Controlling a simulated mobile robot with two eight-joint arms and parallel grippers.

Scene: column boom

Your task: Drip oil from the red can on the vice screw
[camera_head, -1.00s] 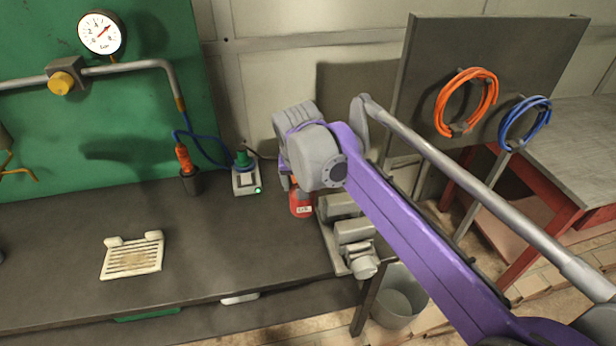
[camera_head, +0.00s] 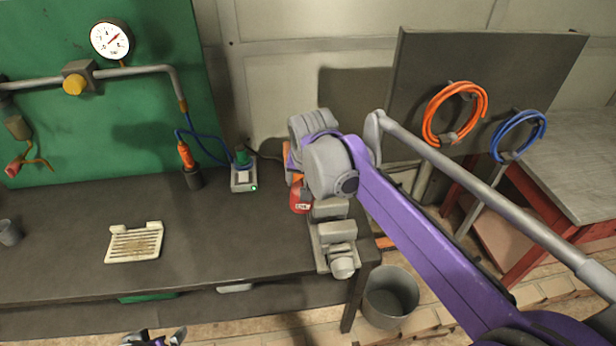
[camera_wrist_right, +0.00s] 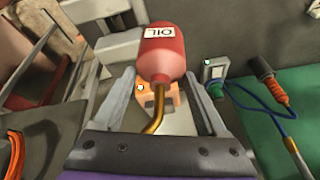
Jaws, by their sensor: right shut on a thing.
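The red oil can (camera_head: 299,201) is at the back right of the bench, just behind the vice (camera_head: 337,232), partly hidden by my right arm. In the right wrist view the can (camera_wrist_right: 163,57) shows its OIL label and a curved brass spout (camera_wrist_right: 155,110). My right gripper (camera_wrist_right: 163,75) is shut on the can, one finger on each side. The vice's rounded screw end (camera_head: 343,267) faces the bench's front edge. The spout tip's place relative to the screw is hidden in the head view. My left gripper (camera_head: 155,338) shows at the bottom edge, fingers apart and empty, away from the bench.
A small device with a green top (camera_head: 243,173) and a holder with an orange-handled tool (camera_head: 191,171) stand left of the can. A cream slotted tray (camera_head: 134,242) lies on the bench. A grey bucket (camera_head: 390,297) stands on the floor.

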